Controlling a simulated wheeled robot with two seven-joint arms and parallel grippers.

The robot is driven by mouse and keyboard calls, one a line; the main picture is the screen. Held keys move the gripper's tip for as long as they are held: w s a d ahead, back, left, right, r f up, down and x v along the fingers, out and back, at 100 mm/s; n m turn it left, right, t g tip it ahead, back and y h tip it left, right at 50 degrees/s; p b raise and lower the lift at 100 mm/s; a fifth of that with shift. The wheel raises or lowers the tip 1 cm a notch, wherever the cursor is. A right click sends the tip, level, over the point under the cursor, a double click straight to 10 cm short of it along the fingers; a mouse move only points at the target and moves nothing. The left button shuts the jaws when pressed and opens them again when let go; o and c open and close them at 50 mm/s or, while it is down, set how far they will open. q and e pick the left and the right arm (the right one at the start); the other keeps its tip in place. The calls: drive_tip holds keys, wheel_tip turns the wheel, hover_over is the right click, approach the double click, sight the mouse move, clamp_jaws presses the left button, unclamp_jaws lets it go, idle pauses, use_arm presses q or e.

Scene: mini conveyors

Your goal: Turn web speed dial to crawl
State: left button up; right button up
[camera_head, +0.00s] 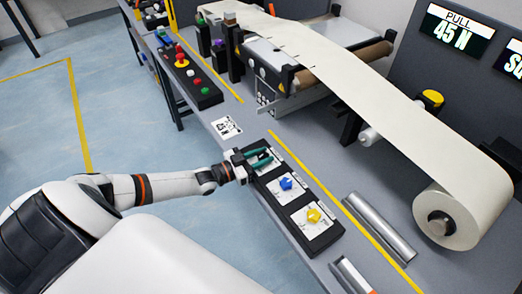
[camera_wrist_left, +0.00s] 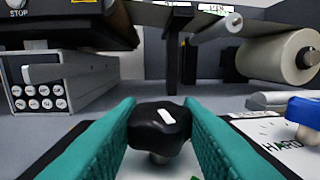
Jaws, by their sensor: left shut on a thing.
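A black dial knob (camera_wrist_left: 158,132) with a white mark on its top stands on a white plate between my left gripper's teal fingers in the left wrist view. My left gripper (camera_head: 261,158) is shut on this knob at the far end of the dial panel (camera_head: 294,203). The gripper mostly hides the knob and its plate in the head view. I cannot read that plate's label. A blue dial (camera_head: 286,184) and a yellow dial (camera_head: 314,215) follow on the same panel. The word HARD shows beside the blue dial (camera_wrist_left: 303,112) in the wrist view. My right gripper is not in view.
A button box (camera_head: 190,75) stands farther along the bench. A printed card (camera_head: 226,127) lies between it and the dials. A pale web (camera_head: 350,80) runs to a large roll (camera_head: 458,214) at right. A metal rail (camera_head: 378,227) lies right of the panel.

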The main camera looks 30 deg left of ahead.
use_arm(q)
drive_tip(key=n+y+p, duration=0.1)
drive_tip(key=n+t+y+p, duration=0.1)
drive_tip(key=y, duration=0.1)
drive_tip(key=n+y+p, duration=0.1)
drive_tip(key=y+p, duration=0.1)
drive_tip(key=shift+d+r+n+t, duration=0.2)
drive_tip(key=shift+r+n+t, duration=0.1)
drive_tip(key=shift+t, duration=0.1)
drive_tip(key=shift+f+n+y+p, duration=0.15)
drive_tip(key=shift+n+y+p, duration=1.05)
drive_tip(key=shift+y, duration=1)
drive_tip(key=o, duration=0.7)
drive_tip(key=shift+w, duration=0.1)
drive_tip(key=shift+o, duration=1.3)
drive_tip(key=shift+f, duration=0.1)
drive_tip(key=s+b, duration=0.1)
drive_tip(key=s, duration=1.1)
drive_tip(key=shift+d, duration=0.4)
